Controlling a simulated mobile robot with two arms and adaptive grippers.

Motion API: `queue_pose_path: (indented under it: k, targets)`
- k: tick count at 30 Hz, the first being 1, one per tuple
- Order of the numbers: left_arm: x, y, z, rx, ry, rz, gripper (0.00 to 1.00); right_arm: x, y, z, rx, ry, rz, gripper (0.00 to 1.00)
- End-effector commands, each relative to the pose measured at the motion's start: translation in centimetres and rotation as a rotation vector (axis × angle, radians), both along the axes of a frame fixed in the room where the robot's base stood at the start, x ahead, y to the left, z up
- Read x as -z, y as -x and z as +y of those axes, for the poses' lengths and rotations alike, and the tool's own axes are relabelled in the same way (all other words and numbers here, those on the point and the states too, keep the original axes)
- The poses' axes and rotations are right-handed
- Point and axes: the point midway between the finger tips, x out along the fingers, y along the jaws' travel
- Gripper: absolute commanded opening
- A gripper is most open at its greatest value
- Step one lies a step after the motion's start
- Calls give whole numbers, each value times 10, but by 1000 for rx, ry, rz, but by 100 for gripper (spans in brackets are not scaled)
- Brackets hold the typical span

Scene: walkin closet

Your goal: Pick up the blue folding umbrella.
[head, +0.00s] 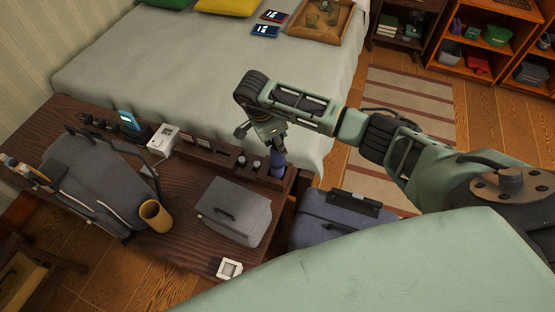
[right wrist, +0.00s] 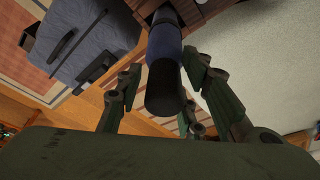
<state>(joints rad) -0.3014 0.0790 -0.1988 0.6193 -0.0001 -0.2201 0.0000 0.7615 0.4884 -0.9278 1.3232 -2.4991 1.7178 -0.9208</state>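The blue folding umbrella (head: 277,167) stands in a slot at the right end of the dark wooden organizer along the back of the desk. In the right wrist view its dark handle (right wrist: 164,92) points toward the camera, with the blue part beyond it. My right gripper (head: 273,143) is directly above the umbrella. In the right wrist view my right gripper's fingers (right wrist: 165,88) are apart on either side of the handle, with visible gaps. The gripper partly hides the umbrella's top in the head view. My left gripper is not in view.
A grey case (head: 234,212), a tan cup (head: 155,215), a grey bag (head: 95,185) and a white box (head: 163,140) are on the desk (head: 185,255). A blue-grey suitcase (head: 345,220) stands right of the desk. A bed (head: 200,60) lies behind it.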

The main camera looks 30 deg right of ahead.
Motion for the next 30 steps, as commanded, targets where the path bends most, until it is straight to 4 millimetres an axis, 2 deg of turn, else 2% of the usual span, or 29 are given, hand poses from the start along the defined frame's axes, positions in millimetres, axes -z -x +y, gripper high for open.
queue_pose_path:
  k: [1,11,30]
  targets:
    - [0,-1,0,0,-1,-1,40,0,0,0,0,0,0,27]
    - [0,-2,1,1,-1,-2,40,0,0,0,0,0,1,0]
    - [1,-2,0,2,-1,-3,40,-3,0,0,1,1,0,0]
